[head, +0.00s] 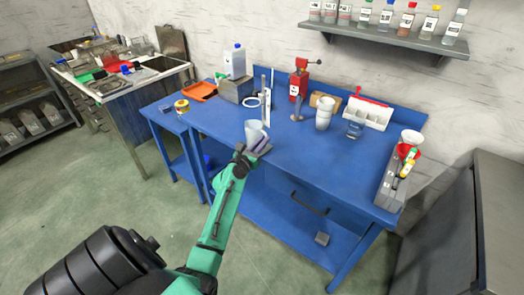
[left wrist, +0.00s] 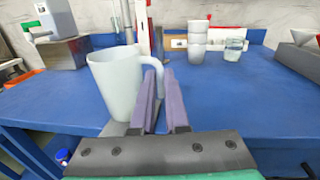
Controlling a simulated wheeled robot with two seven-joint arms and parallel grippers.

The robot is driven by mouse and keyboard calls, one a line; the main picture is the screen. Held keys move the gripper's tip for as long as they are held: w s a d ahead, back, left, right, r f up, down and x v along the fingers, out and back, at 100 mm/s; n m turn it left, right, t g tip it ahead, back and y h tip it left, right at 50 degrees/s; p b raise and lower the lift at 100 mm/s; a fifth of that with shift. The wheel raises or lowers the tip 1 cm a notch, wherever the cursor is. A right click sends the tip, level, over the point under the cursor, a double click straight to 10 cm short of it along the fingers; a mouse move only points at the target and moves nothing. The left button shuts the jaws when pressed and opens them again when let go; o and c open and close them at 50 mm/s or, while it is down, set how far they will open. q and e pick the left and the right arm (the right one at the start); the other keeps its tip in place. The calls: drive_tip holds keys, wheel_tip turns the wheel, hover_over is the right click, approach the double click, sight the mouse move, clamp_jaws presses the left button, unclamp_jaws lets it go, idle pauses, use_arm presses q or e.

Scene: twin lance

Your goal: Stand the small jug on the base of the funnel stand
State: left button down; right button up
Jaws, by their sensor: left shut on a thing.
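The small jug (head: 252,130) is pale grey-white and upright near the front edge of the blue bench. It also shows in the left wrist view (left wrist: 112,85), with its handle toward the fingers. My left gripper (head: 262,146) is shut on the jug's handle, its two purple fingers (left wrist: 164,98) either side of it. I cannot tell whether the jug's bottom touches the bench. A white funnel (head: 411,137) shows at the bench's right end above a grey block (head: 391,183); I cannot make out clearly which part is the funnel stand's base. My right gripper is out of view.
Behind the jug stand a slim upright (head: 267,105) and a white ring (head: 251,103). Stacked white cups (head: 324,113), a clear blue cup (head: 355,129) and a red device (head: 298,83) stand farther right. The bench's front middle-right is clear.

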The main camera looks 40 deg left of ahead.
use_arm(q)
wheel_tip(320, 180, down, 3)
drive_tip(key=shift+r+b, duration=0.2)
drive_tip(key=shift+b, duration=0.45)
drive_tip(key=c, duration=0.9)
unclamp_jaws()
drive_tip(key=shift+s, duration=0.1)
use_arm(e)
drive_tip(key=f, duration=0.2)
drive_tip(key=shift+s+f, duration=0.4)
use_arm(q)
drive_tip(key=shift+s, duration=0.1)
